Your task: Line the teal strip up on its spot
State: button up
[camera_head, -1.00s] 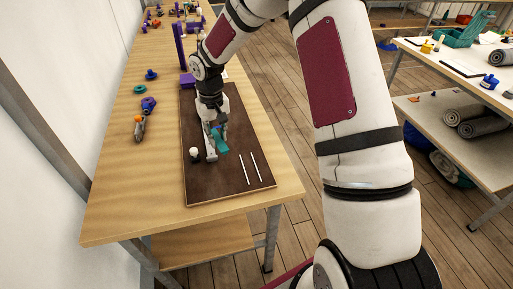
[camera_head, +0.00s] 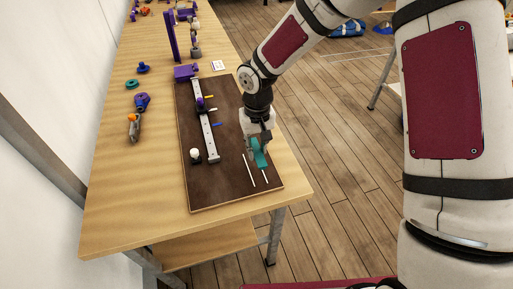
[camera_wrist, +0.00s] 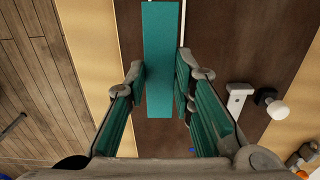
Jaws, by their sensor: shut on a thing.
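The teal strip (camera_head: 260,154) is held in my gripper (camera_head: 257,142) over the right part of the dark brown board (camera_head: 213,192). In the wrist view the strip (camera_wrist: 160,50) runs lengthwise between the fingertips (camera_wrist: 160,86), which have teal pads. Two thin white lines mark the board; the left line (camera_head: 249,171) is clear, and the right line (camera_head: 265,177) is partly hidden by the strip. In the wrist view one white line (camera_wrist: 182,18) shows just beside the strip's right edge, nearly parallel to it. I cannot tell whether the strip touches the board.
A grey bar (camera_head: 207,135) with a purple piece, several small coloured pegs and a white knob (camera_head: 195,154) stand on the board's left part. A purple and orange tool (camera_head: 137,115) and a green ring (camera_head: 131,84) lie left of the board. The table's right edge is close.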

aim_at(254, 168)
jog(key=shift+s+a, duration=0.25)
jog(key=shift+a, duration=0.05)
jog(key=shift+a, duration=0.1)
jog(key=shift+f+b, duration=0.5)
jog(key=shift+f, duration=1.3)
jog(key=shift+f+b, duration=0.4)
jog(key=shift+f, duration=0.85)
jog(key=o, duration=1)
jog(key=shift+c, duration=0.6)
jog(key=shift+r, duration=0.15)
